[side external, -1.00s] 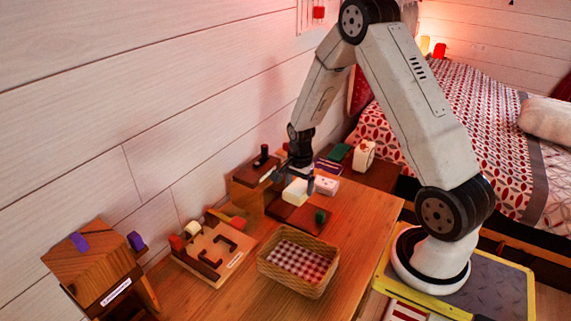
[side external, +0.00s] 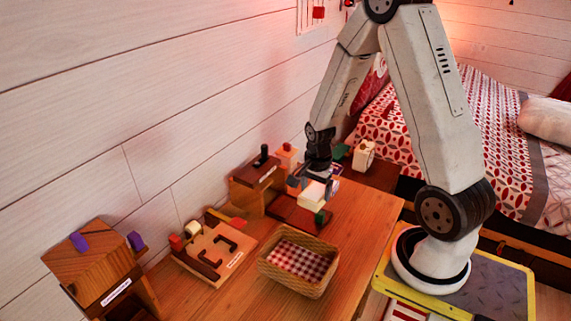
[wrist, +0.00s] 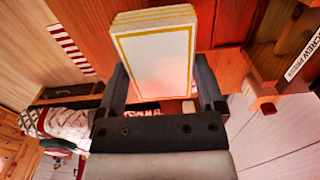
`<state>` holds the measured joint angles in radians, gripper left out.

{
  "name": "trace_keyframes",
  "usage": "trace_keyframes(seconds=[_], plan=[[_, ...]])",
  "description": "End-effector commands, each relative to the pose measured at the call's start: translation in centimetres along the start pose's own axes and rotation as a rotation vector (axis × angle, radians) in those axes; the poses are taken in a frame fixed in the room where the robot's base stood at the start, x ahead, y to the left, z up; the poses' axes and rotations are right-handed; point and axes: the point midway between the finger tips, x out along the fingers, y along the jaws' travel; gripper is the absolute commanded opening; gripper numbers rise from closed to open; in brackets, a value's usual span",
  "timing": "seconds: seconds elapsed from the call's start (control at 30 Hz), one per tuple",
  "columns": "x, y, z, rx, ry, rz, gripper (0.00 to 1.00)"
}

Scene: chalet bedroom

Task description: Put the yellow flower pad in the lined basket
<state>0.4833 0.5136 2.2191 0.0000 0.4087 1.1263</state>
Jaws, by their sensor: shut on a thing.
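The yellow flower pad (side external: 313,195) is a pale cream block over the dark wooden tray on the desk. In the wrist view the pad (wrist: 155,58) shows a white face with a yellow border and layered edges; no flower can be made out. My gripper (side external: 316,182) is shut on it, with one finger along each side. The lined basket (side external: 277,272) is wicker with a red-and-white checked lining (side external: 299,261). It stands nearer the camera on the desk, apart from the gripper, and looks empty.
A small green block (side external: 320,217) sits at the tray's (side external: 291,213) right end. A wooden stand (side external: 256,178) is behind the tray. A wooden puzzle board (side external: 213,254) lies left of the basket. Bare desk (side external: 352,220) runs along the right.

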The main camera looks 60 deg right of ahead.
Motion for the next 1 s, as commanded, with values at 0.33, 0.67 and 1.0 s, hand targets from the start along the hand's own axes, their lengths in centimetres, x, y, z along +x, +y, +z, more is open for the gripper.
trace_keyframes(seconds=[0.33, 0.67, 1.0], plan=[[0.0, 0.0, 0.1, 0.0, 0.0, 0.0, 0.27], [1.4, 0.1, 3.2, -0.019, -0.002, 0.004, 0.27], [4.0, 1.5, 9.5, -0.049, -0.001, 0.002, 0.27]])
